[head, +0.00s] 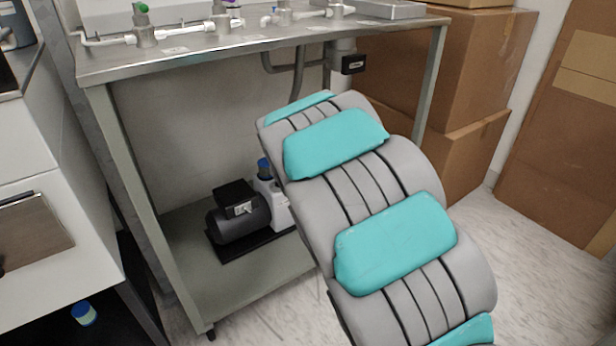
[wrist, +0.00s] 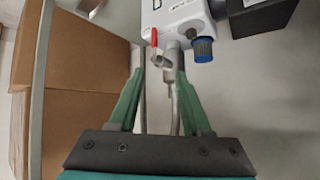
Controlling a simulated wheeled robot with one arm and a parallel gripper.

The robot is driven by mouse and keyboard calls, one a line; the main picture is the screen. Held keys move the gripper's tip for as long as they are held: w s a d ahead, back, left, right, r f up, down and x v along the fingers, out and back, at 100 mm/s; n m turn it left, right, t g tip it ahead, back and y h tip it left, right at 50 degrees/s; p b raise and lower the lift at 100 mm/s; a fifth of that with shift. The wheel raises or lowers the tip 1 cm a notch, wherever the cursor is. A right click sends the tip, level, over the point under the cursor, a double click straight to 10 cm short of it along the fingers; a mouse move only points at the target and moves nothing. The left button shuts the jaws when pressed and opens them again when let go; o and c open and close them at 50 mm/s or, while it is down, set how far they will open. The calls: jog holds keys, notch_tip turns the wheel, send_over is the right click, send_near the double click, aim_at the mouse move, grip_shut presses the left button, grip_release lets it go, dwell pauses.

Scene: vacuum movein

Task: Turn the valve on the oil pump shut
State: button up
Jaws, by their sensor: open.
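The oil pump (head: 240,212) sits on the lower shelf of a metal cart in the head view, with a black motor and a white body; my arm hides part of its right side. In the wrist view the pump's white body (wrist: 178,18) is at the top. A small valve with a red handle (wrist: 154,38) sticks out of it beside a metal fitting, left of a dark knob with a blue ring (wrist: 203,48). My gripper (wrist: 161,76) is open, its green fingers spread just below the red handle, with nothing clearly held. The head view does not show my gripper.
The cart's steel top (head: 300,38) carries white piping and valves above the pump. A cart leg (head: 130,165) stands at the front left. Cardboard boxes (head: 455,65) are stacked behind right, and also fill the wrist view's left side (wrist: 80,90). A white cabinet (head: 50,160) stands at left.

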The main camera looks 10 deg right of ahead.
jog(key=w+f+m+t+h+b, duration=0.3)
jog(key=w+f+t+h+b, duration=0.15)
jog(key=w+f+h, duration=0.5)
jog(key=shift+t+y, duration=0.25)
jog(key=shift+y, duration=0.4)
jog(key=shift+w+d+f, duration=0.45)
jog(key=shift+w+d, duration=0.4)
jog(key=shift+w, duration=0.4)
jog(key=shift+w+d+f, duration=0.4)
jog(key=shift+w+d, duration=0.45)
jog(key=shift+w, duration=0.4)
jog(key=shift+w+d+f, duration=0.45)
jog(key=shift+w+d, duration=0.4)
jog(key=shift+w, duration=0.4)
jog(key=shift+c, duration=0.3)
grip_shut()
